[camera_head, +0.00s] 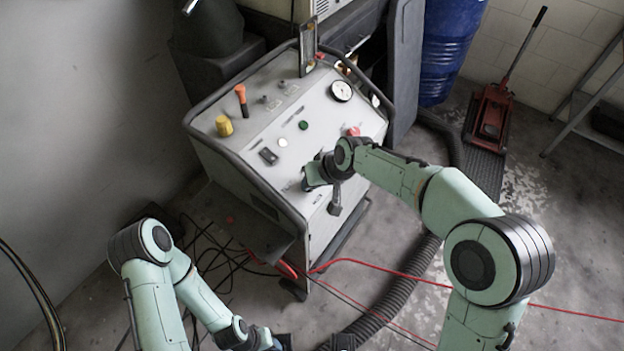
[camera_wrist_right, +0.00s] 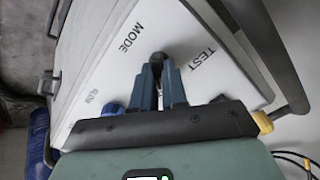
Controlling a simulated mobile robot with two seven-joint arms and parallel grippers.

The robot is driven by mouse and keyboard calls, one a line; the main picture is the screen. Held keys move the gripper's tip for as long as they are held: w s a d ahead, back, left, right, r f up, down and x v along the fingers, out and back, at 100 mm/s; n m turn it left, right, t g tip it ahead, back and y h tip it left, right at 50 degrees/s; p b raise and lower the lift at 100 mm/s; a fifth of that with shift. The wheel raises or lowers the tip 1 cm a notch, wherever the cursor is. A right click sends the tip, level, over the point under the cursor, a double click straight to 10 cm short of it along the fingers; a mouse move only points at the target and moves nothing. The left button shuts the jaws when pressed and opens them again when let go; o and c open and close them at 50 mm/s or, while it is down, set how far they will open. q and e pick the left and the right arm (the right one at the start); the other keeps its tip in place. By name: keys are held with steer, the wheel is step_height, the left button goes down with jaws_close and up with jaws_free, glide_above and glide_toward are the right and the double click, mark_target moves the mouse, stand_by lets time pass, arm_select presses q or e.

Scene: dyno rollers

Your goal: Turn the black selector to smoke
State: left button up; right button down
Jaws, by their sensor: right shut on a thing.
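The light grey console (camera_head: 262,118) stands tilted in the head view. My right gripper (camera_head: 308,180) is at its lower front panel and covers the black selector there. In the right wrist view my right gripper (camera_wrist_right: 160,82) is shut on the small black selector (camera_wrist_right: 158,58), of which only a little shows between the fingertips. The printed words MODE and TEST are on either side of it. The selector's pointing direction cannot be read, and no smoke label is legible. My left gripper (camera_head: 272,341) is low at the bottom edge of the head view, partly cut off, away from the console.
A yellow knob (camera_head: 224,125), an orange-handled lever (camera_head: 241,95), a gauge (camera_head: 341,91) and a red knob (camera_head: 353,131) are on the console. A dark tube rail edges it. Cables and a black hose (camera_head: 392,305) lie on the floor. A red jack (camera_head: 490,112) stands behind right.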

stand_by(0.6)
steer(key=c, duration=1.2)
jaws_free()
steer(key=shift+o, duration=0.2)
steer(key=shift+r, duration=0.1)
steer(key=p+v, duration=0.1)
steer(key=v, duration=1.2)
steer(key=shift+s+d, duration=0.1)
